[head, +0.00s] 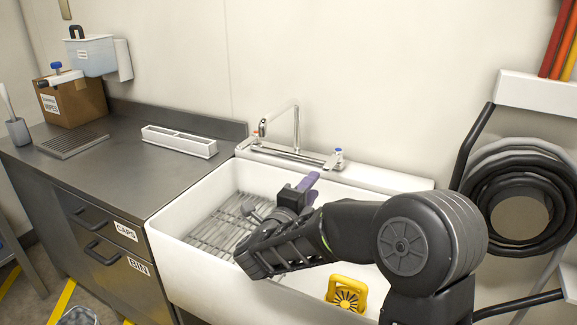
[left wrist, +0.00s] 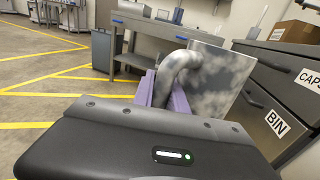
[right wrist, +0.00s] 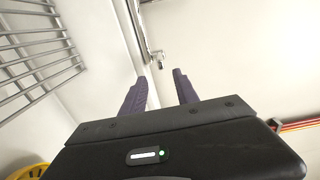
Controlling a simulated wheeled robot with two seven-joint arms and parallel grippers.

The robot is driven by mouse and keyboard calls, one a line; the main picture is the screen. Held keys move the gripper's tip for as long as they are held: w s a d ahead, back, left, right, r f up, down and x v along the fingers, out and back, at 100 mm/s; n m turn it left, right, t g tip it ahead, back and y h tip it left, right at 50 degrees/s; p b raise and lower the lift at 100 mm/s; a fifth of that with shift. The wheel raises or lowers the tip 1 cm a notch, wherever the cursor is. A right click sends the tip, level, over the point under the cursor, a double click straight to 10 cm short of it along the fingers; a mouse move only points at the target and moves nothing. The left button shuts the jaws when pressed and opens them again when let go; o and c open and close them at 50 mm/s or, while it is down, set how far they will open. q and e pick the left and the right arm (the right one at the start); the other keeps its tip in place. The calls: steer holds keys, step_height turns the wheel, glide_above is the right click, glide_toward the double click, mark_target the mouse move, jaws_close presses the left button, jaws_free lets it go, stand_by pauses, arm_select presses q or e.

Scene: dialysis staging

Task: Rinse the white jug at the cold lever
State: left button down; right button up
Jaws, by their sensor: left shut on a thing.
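My left gripper (left wrist: 163,90) is shut on the thick curved handle of the white jug (left wrist: 215,85), which looks mottled grey and white in the left wrist view. Neither shows in the head view. My right gripper (head: 308,188) is over the sink, in front of the tap, with its jaws apart and empty in the right wrist view (right wrist: 160,85). The chrome tap (head: 297,125) rises behind the sink.
The white sink (head: 190,255) holds a wire rack (head: 222,230) and a yellow item (head: 346,294). Left of it, the steel counter (head: 125,180) carries a white divided tray (head: 180,141), a cardboard box (head: 85,102) and a drain grille (head: 72,144). A coiled hose (head: 480,195) hangs at right.

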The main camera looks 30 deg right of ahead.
mark_target(325, 171)
steer(key=shift+d, duration=0.1)
steer(key=x, duration=1.2)
steer(key=shift+p, duration=0.35)
steer(key=shift+c, duration=0.6)
jaws_close()
steer(key=shift+f, duration=0.15)
